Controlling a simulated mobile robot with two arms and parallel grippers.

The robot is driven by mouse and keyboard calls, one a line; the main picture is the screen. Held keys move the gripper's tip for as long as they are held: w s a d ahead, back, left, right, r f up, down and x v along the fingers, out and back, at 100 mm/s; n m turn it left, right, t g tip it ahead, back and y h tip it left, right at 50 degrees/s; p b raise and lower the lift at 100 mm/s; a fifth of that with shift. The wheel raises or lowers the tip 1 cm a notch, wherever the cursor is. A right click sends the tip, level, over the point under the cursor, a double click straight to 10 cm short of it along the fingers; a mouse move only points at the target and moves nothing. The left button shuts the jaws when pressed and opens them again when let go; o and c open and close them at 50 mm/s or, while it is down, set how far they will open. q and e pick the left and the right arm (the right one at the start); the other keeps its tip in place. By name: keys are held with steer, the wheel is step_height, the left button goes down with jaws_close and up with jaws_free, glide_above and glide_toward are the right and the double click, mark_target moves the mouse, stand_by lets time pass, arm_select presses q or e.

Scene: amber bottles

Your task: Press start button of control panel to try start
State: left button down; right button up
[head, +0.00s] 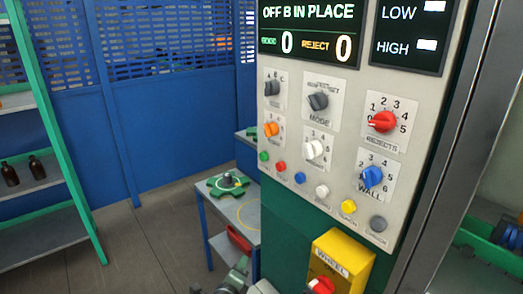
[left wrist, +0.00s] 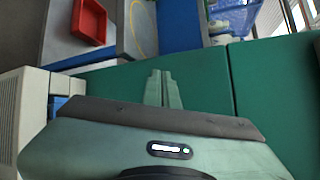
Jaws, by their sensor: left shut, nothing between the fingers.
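The control panel (head: 330,130) fills the right half of the head view, on a green cabinet. A row of small round buttons runs along its lower part. The green button (head: 264,155) is at the row's left end, beside a red button (head: 281,167) and a blue button (head: 300,178). Their labels are too small to read, so I cannot confirm which is start. My left gripper (head: 241,264) is low in the head view, below the panel and apart from the buttons. Its fingers (left wrist: 162,76) are shut and empty in the left wrist view, in front of green surfaces.
Selector knobs sit above the buttons, including a red knob (head: 383,122) and a blue knob (head: 372,177). A yellow switch box (head: 341,258) juts out below the panel. A blue-legged table (head: 226,210) stands left of the cabinet. A green shelf (head: 45,240) with amber bottles (head: 10,173) is far left.

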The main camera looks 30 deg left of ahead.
mark_target(264, 157)
arm_select(q)
steer(key=a+r+m+t+y+p, duration=0.1)
steer(key=a+r+m+t, duration=0.1)
steer(key=r, duration=1.3)
steer(key=a+r+m+t+y+p, duration=0.2)
steer(key=r+m+t, duration=0.1)
steer(key=r, duration=1.3)
steer(key=shift+s+r+m+y, duration=0.15)
steer(key=shift+s+m+y, duration=0.25)
steer(key=shift+m, duration=0.4)
steer(key=shift+w+d, duration=0.1)
steer(key=w+d+b, duration=0.2)
steer(key=w+d, duration=0.1)
steer(key=w, duration=0.5)
steer(key=shift+d, duration=0.1)
